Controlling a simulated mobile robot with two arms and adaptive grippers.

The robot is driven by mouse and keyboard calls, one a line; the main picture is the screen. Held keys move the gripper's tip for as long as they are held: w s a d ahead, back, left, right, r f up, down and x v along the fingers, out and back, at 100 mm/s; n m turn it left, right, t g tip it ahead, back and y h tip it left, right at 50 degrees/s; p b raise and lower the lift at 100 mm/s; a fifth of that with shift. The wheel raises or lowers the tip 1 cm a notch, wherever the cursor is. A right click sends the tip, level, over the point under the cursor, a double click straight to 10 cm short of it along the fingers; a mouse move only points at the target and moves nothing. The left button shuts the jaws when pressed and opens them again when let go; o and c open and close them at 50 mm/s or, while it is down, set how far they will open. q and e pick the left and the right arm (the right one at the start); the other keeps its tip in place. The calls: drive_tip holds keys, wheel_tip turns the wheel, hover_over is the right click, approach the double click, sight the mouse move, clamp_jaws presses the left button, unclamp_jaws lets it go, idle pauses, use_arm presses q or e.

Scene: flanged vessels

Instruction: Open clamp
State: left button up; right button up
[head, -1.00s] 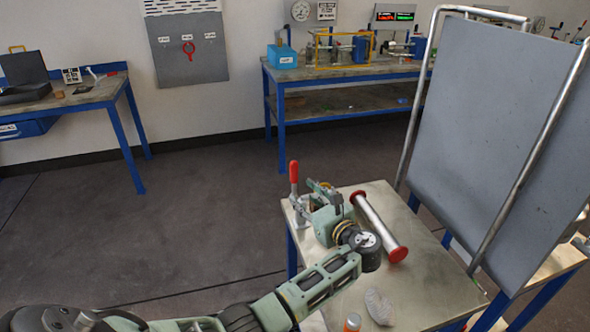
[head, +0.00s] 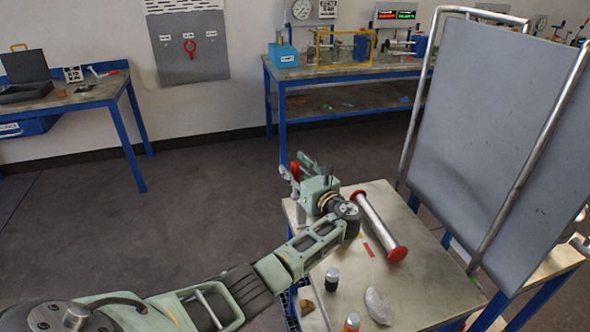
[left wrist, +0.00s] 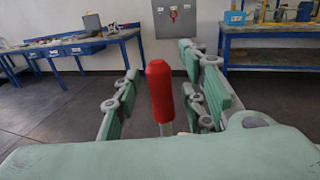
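The clamp's red handle (head: 295,171) stands at the far left corner of the small table, partly hidden by my gripper in the head view. In the left wrist view the red handle (left wrist: 160,90) stands nearly upright between the two green fingers, with a gap visible on each side. My left gripper (head: 297,169) is open around the handle; it also shows in the left wrist view (left wrist: 162,100). The clamp's base is mostly hidden behind my gripper and wrist. My right gripper is not in view.
A metal tube with red end flanges (head: 380,226) lies on the small table (head: 435,280), right of my wrist. A dark bottle (head: 332,279), an orange-topped bottle (head: 352,322) and a white crumpled item (head: 378,306) stand or lie nearer. A grey panel (head: 500,140) rises at the right.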

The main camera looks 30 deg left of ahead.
use_arm(q)
clamp_jaws()
idle(0.6)
